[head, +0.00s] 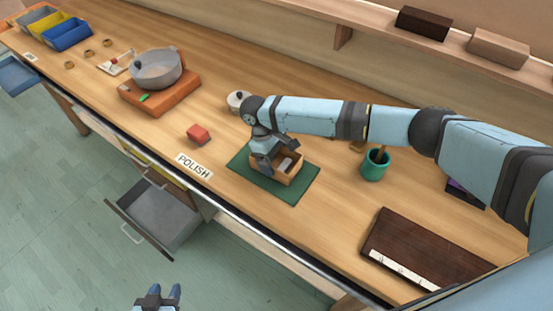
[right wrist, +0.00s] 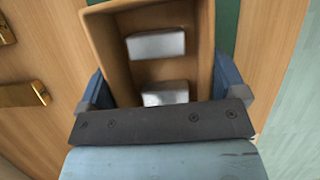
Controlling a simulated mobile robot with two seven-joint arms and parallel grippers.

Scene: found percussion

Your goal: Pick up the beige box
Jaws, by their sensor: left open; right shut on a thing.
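An open beige box (head: 292,178) stands at the green mat (head: 247,171) on the workbench. In the right wrist view the beige box (right wrist: 105,48) fills the middle, with two pale silvery blocks (right wrist: 156,45) inside. My right gripper (head: 268,160) is shut on the box, with its blue fingers on the outside of two opposite walls. I cannot tell whether the box touches the mat. My left gripper (head: 158,292) is open and empty, low in front of the bench, over the floor.
A "POLISH" label (head: 194,166) lies near the front edge. An open drawer (head: 155,215) juts out below. A dark wooden case (head: 425,250) lies front right.

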